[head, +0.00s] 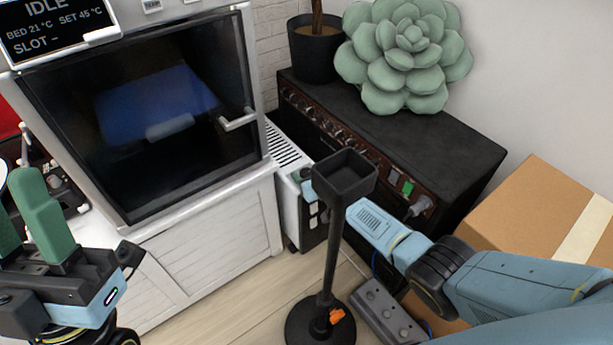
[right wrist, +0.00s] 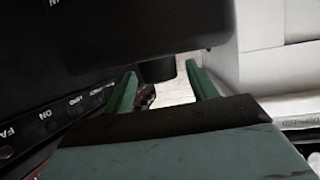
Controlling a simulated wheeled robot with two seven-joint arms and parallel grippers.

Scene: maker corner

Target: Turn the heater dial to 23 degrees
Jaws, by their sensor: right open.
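The heater (head: 288,157) is a narrow white unit with a slotted top, standing between the white cabinet and the black unit. Its dark control panel (head: 312,226) faces my right arm and is partly hidden by the stand. My right gripper (head: 309,188) is at this panel, mostly hidden behind the stand's tray. My left gripper (head: 22,205) is open and empty at the lower left.
A black stand with a square tray (head: 345,177) rises in front of my right gripper. A black unit with knobs (head: 440,140) holds a plant pot and a large succulent. A cardboard box (head: 540,215) is at right.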

